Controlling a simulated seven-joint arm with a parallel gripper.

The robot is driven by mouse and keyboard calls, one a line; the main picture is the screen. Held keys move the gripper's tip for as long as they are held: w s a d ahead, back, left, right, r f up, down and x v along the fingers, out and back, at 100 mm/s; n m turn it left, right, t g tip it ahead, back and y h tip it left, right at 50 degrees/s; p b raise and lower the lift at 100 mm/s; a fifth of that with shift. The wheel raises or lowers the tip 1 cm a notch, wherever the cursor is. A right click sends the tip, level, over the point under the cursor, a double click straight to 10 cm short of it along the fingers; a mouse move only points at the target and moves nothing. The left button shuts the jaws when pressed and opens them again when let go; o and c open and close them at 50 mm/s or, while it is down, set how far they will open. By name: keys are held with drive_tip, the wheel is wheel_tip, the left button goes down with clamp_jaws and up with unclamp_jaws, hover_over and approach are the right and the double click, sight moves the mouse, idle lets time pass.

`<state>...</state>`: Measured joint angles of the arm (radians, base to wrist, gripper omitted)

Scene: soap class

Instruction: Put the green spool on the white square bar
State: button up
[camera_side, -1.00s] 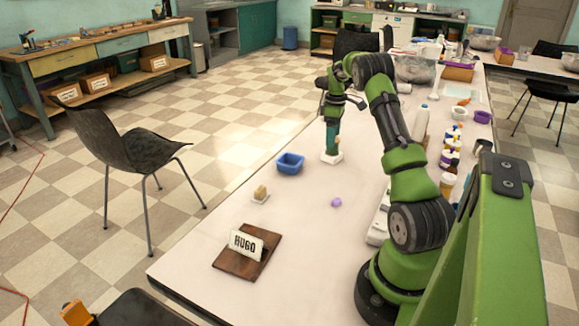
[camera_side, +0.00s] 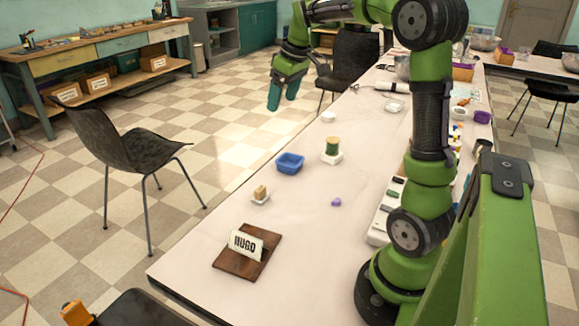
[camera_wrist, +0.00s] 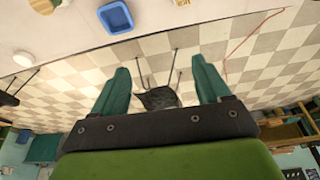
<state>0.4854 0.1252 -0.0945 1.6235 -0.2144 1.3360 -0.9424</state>
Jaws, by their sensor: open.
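The green spool (camera_side: 332,145) stands upright on the white square bar (camera_side: 331,158), right of the blue bin. In the wrist view the spool's tan end (camera_wrist: 40,5) shows at the top left edge, partly cut off. My gripper (camera_side: 283,100) is raised high, left of and beyond the spool, over the table's left edge, clear of it. Its two teal fingers are spread with nothing between them, as the wrist view also shows (camera_wrist: 160,66).
A blue bin (camera_side: 290,163) sits left of the spool. A tan block on a white dish (camera_side: 261,195), a purple piece (camera_side: 336,202) and a name card (camera_side: 246,244) lie nearer. A small white round thing (camera_side: 328,117) is farther back. Bottles stand at right.

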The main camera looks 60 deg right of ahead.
drive_tip(key=s+a+f+m+t, duration=0.1)
drive_tip(key=s+a, duration=0.3)
drive_tip(key=a, duration=0.4)
drive_tip(key=s+a+f+m+t+y, duration=0.1)
drive_tip(key=s+a, duration=0.4)
drive_tip(key=a, duration=0.3)
drive_tip(key=s+a+m+t+y, duration=0.1)
drive_tip(key=s+a, duration=0.4)
drive_tip(key=a, duration=0.3)
drive_tip(key=shift+f+t, duration=0.4)
drive_tip(key=shift+a, duration=0.1)
